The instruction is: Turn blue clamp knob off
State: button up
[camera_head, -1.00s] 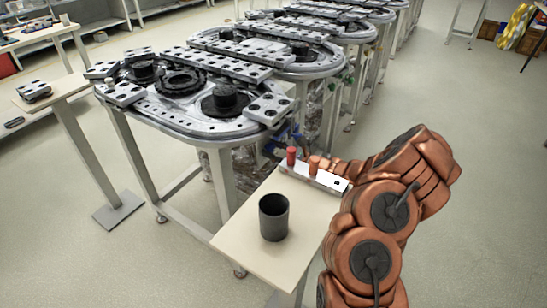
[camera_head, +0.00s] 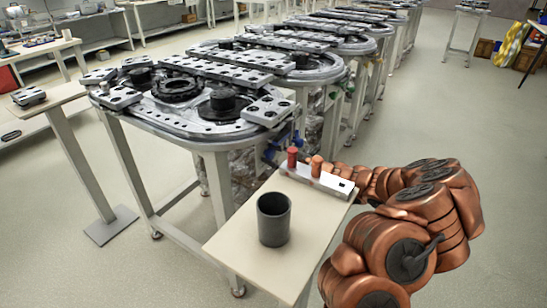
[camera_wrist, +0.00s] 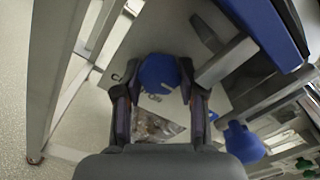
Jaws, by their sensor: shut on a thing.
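A round blue clamp knob (camera_wrist: 158,73) sits between the fingertips of my gripper (camera_wrist: 159,76) in the wrist view. The fingers touch it on both sides, and my gripper is shut on it. In the head view, small blue clamp parts (camera_head: 271,150) show beside the table leg under the near ring track (camera_head: 215,130).
A second blue knob (camera_wrist: 243,142) is right of my gripper in the wrist view, with a large blue part (camera_wrist: 265,30) above. A small table (camera_head: 240,235) bears a dark cup (camera_head: 273,218) and a block with red-orange pegs (camera_head: 317,180). Open floor lies left and right.

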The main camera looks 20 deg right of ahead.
jog(key=o, duration=1.2)
jog(key=shift+c, duration=0.2)
jog(key=shift+d, duration=0.1)
jog(key=v, duration=1.2)
